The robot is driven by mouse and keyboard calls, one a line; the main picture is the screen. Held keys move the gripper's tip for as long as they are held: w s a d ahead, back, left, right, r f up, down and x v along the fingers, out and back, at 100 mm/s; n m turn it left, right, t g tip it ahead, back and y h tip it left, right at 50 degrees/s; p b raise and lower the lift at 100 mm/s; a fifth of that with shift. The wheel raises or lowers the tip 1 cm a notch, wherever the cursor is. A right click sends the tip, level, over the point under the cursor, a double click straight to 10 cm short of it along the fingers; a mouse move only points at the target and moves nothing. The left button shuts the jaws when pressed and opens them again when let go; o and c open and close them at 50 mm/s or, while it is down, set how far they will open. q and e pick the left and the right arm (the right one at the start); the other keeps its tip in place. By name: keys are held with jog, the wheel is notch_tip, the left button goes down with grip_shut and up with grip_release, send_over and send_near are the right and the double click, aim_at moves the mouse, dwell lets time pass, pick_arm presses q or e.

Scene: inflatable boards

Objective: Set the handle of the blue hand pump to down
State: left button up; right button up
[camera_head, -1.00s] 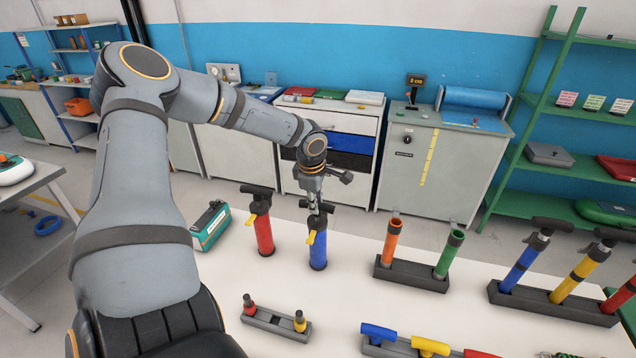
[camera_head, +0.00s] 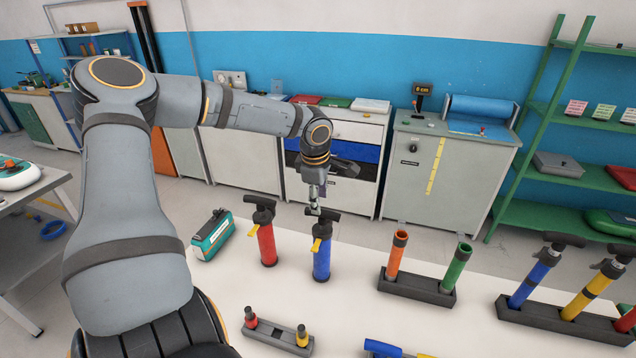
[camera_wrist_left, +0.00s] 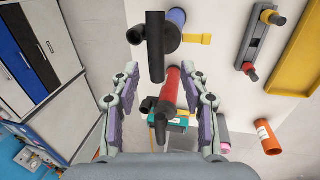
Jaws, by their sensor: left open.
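The blue hand pump (camera_head: 321,262) stands upright on the pale table, with a black T-handle (camera_head: 329,214) close above its body and a yellow part at its side. My left gripper (camera_head: 314,211) points down beside the handle, overlapping its left part in the head view. In the left wrist view the black handle (camera_wrist_left: 155,48) is near the top, beyond my open fingers (camera_wrist_left: 163,85) and not between them. The red pump (camera_wrist_left: 173,92) shows in the gap between the fingers, farther below. It stands left of the blue pump in the head view (camera_head: 267,246). My right gripper is out of view.
A black stand (camera_head: 418,288) with orange and green tubes is right of the blue pump. Another rack (camera_head: 560,320) holds several pumps farther right. A teal box (camera_head: 212,236) lies left. A small grey rack (camera_head: 277,332) is in front.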

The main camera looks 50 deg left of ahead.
pick_arm(q)
notch_tip(320, 180, up, 6)
jog(key=s, duration=0.1)
jog(key=shift+d, duration=0.35)
jog(key=shift+s+a+r, duration=0.1)
jog(key=shift+s, duration=0.05)
